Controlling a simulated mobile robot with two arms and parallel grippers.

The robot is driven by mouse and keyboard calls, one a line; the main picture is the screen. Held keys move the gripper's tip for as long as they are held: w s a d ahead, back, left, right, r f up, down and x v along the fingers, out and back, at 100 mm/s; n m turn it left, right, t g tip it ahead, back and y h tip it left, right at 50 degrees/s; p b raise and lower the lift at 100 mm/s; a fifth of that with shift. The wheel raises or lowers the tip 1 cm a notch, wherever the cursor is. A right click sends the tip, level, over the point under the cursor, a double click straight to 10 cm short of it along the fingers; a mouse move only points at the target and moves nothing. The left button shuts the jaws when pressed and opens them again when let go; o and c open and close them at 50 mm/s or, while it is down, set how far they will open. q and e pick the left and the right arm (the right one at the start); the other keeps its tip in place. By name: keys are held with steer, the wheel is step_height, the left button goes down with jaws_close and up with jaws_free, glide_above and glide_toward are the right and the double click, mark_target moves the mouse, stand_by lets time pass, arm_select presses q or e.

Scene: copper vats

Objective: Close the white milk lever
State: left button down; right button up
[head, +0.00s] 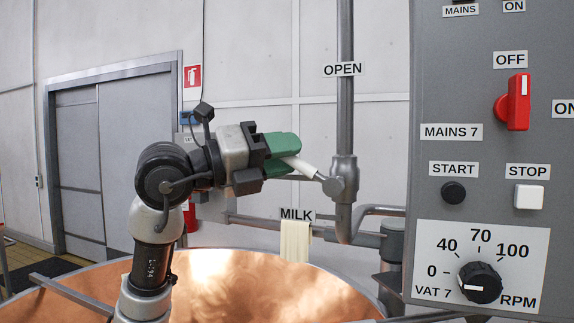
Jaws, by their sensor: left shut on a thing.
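The white milk lever (306,168) juts from a valve hub (337,187) on the vertical grey pipe. It slopes up and to the left, its outer end between my fingers. My left gripper (283,155), with green fingers, is shut on the lever and hides its end. The lever's position is below the OPEN label (342,69) and above the MILK label (297,214). My right gripper is not in view.
A copper vat (230,285) lies below my left arm. A grey control panel (430,90) with a red switch (518,102), buttons and an RPM knob (480,283) fills the right. A pale cloth (295,242) hangs on the horizontal pipe.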

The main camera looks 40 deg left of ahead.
arm_select(q)
steer(key=f+n+t+b, duration=0.2)
steer(key=n+b, duration=0.1)
steer(key=b, duration=0.1)
steer(key=a+f+n+t+b, duration=0.1)
steer(key=f+n+t+b, duration=0.1)
steer(key=n+t+b, duration=0.1)
steer(key=shift+s+f+b, duration=0.15)
steer(key=shift+f+b, duration=0.1)
steer(key=shift+b, duration=0.1)
steer(key=shift+s+d+r, duration=0.1)
steer(key=shift+d, duration=0.05)
steer(key=c, duration=1.3)
jaws_free()
steer(key=shift+y, duration=0.3)
steer(key=shift+c, duration=0.2)
steer(key=shift+o, duration=1.3)
steer(key=shift+a, duration=0.2)
steer(key=b+v, duration=0.4)
steer(key=v, duration=0.6)
steer(key=shift+a+f, duration=0.35)
steer(key=shift+a, duration=0.05)
